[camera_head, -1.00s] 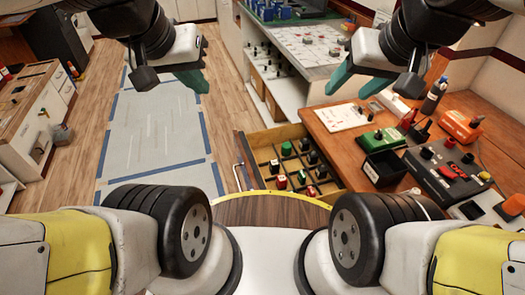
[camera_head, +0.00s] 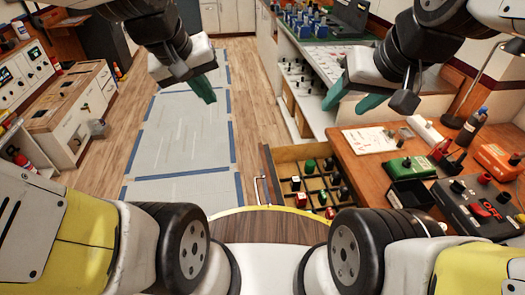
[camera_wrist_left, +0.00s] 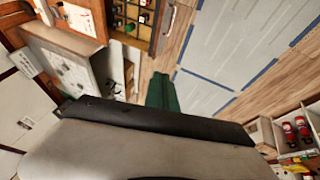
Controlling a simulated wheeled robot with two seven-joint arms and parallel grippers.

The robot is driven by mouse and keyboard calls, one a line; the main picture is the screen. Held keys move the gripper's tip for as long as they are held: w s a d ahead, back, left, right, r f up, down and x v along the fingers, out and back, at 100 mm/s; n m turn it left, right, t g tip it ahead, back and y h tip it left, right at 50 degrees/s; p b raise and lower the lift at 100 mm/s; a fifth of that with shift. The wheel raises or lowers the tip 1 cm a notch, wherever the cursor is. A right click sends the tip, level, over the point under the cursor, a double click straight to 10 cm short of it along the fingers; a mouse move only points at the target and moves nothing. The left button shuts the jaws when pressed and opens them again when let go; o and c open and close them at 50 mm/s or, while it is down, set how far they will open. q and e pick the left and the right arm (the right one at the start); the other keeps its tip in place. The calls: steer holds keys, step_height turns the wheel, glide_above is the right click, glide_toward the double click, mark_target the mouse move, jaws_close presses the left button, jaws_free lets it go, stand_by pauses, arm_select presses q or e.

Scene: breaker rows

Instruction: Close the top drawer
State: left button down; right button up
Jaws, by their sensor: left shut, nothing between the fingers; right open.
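The top drawer (camera_head: 315,153) is pulled open at the left end of the wooden workbench. It is divided into compartments holding several red, green and dark knobs. Its front and bar handle (camera_head: 262,188) face left; the drawer (camera_wrist_left: 157,38) also shows at the top of the left wrist view. My left gripper (camera_head: 205,90) is shut and empty, in the air above the floor, left of and apart from the drawer. Its green fingers (camera_wrist_left: 162,94) show in the left wrist view. My right gripper (camera_head: 356,98) is open and empty above the bench area, apart from the drawer.
The workbench (camera_head: 365,165) carries a green box (camera_head: 410,168), a black bin, a red-switched panel (camera_head: 480,208) and bottles. A shelf unit (camera_head: 310,95) stands behind. The taped grey floor mat (camera_head: 185,140) on the left is clear. A cabinet (camera_head: 75,110) stands far left.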

arm_select(q)
steer(key=w+f+n+g, duration=0.1)
steer(key=w+f+n, duration=0.3)
steer(key=w, duration=0.2)
steer(key=n+g, duration=0.4)
steer(key=n, duration=0.9)
glide_above(255, 180)
steer(key=a+x, duration=0.2)
steer(key=x, duration=1)
steer(key=a+f+x, duration=0.1)
steer(key=a+x, duration=0.2)
steer(key=x, duration=1)
steer(key=a+x, duration=0.3)
steer(key=x, duration=1)
steer(key=shift+s+f, duration=0.35)
steer(key=shift+f, duration=0.05)
steer(key=shift+w+d, duration=0.15)
steer(key=shift+d, duration=0.6)
steer(key=shift+d, duration=0.1)
